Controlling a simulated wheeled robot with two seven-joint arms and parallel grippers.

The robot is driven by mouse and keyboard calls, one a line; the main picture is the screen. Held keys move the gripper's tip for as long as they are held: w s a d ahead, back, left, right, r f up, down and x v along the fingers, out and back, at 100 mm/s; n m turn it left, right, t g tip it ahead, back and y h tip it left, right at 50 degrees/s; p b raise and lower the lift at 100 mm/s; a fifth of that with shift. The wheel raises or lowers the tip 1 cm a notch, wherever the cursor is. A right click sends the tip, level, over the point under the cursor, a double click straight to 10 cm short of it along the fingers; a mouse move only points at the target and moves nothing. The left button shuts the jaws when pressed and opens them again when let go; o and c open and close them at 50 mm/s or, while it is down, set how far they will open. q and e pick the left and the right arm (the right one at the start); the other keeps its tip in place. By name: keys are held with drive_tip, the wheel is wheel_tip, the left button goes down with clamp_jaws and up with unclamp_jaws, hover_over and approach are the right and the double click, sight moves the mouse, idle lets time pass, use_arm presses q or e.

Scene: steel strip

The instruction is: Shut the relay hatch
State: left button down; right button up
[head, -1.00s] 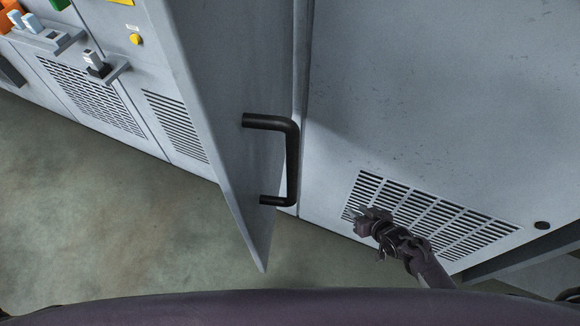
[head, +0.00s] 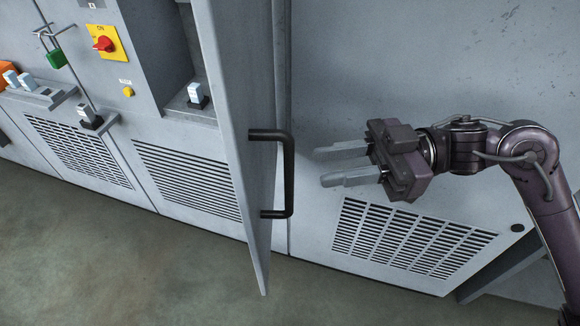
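The relay hatch (head: 241,98) is a grey door standing open, seen nearly edge-on in the middle of the head view. Its black bar handle (head: 289,175) is on the face turned to the right. Behind it, to the left, part of the open compartment (head: 172,55) shows. My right gripper (head: 325,167) is to the right of the handle, its two grey fingers pointing left and spread apart with nothing between them. A small gap shows between the fingertips and the handle. My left gripper is out of view.
A white-topped block (head: 197,95) sits at the compartment's lower edge. Left are a red rotary switch (head: 103,44) on a yellow plate, a green padlock (head: 55,58) and small ledges with blocks (head: 87,115). Vent grilles (head: 410,238) line the lower panels. The floor (head: 120,255) in front is clear.

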drive_tip(key=a, duration=0.2)
drive_tip(key=a+p, duration=0.1)
drive_tip(key=a, duration=0.1)
drive_tip(key=a+p, duration=0.1)
drive_tip(key=a, duration=0.1)
drive_tip(key=shift+s+a, duration=0.3)
drive_tip(key=shift+s, duration=0.05)
clamp_jaws()
